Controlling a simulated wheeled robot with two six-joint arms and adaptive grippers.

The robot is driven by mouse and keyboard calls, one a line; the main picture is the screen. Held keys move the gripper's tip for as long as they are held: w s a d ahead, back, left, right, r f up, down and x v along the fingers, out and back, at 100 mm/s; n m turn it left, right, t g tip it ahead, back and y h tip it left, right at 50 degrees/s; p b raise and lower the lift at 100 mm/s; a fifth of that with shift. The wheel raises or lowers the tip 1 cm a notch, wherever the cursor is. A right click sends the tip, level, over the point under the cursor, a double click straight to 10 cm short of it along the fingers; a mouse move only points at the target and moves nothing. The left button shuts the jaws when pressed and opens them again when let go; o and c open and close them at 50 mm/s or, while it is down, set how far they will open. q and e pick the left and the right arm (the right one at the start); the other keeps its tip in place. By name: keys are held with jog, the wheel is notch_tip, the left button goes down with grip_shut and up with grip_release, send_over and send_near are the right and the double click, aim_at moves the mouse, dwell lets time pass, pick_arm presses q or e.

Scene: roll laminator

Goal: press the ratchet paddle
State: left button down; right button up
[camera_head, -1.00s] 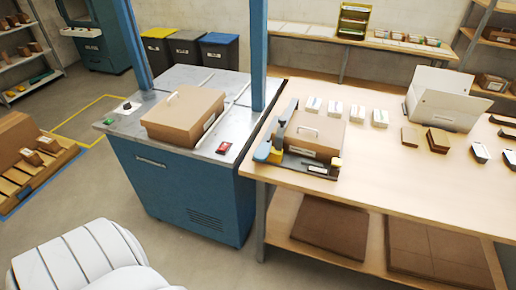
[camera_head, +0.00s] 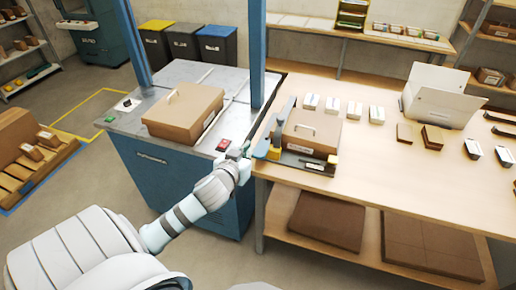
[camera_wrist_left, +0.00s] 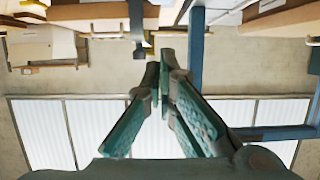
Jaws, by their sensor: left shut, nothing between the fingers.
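A small dark fixture (camera_head: 312,165) stands near the left end of the wooden bench, with a brown handled box (camera_head: 312,134) on it. A blue part (camera_head: 261,149) and a yellow part (camera_head: 274,154) sit at its front left corner. I cannot tell for sure which part is the ratchet paddle. My left gripper (camera_head: 246,150) is just left of the blue part, by the gap between bench and blue cabinet; whether it touches is unclear. In the left wrist view its green-padded fingers (camera_wrist_left: 160,58) are together, with nothing between them. My right gripper is not in view.
The blue cabinet (camera_head: 170,180) has a grey top carrying another brown box (camera_head: 183,111) and a red switch (camera_head: 223,145). A blue post (camera_head: 258,60) rises behind my gripper. Small white boxes (camera_head: 332,104) and a white open carton (camera_head: 437,100) stand on the bench (camera_head: 400,180).

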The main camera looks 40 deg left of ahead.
pick_arm(q)
send_over(259, 156)
jog(key=f, duration=0.3)
jog(key=shift+w+a+f+b, duration=0.15)
jog(key=shift+a+b, duration=0.1)
jog(key=shift+b, duration=0.05)
notch_tip(259, 156, down, 3)
jog(key=shift+s+d+f, duration=0.1)
jog(key=shift+s+f, duration=0.1)
jog(key=shift+f, duration=0.25)
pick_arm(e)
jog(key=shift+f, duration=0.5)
pick_arm(q)
jog(key=shift+f+b, duration=0.1)
jog(key=shift+b, duration=0.2)
